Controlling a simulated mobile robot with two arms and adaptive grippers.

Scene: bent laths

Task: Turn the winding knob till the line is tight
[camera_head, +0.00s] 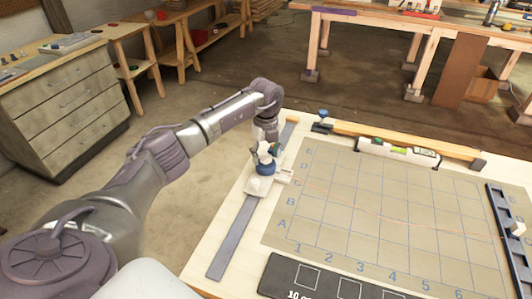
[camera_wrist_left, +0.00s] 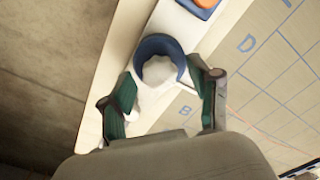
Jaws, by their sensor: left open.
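The winding knob, a pale faceted cap in a dark blue ring (camera_wrist_left: 158,70), shows in the left wrist view. In the head view its blue and white parts (camera_head: 264,168) stand on a white block at the board's left edge. My left gripper (camera_wrist_left: 162,82) is open, with one green-padded finger on each side of the knob. It comes down from above in the head view (camera_head: 267,149). I cannot tell whether the pads touch the knob. A thin reddish line (camera_head: 400,222) runs faintly across the gridded board, with a slight bow. My right gripper is not in view.
The gridded board (camera_head: 340,180) lies on a pale table. A grey strip (camera_head: 232,240) lies along its left side, a level (camera_head: 398,151) at its back, a dark rail (camera_head: 508,225) at right. A black chart plate (camera_head: 310,279) lies in front.

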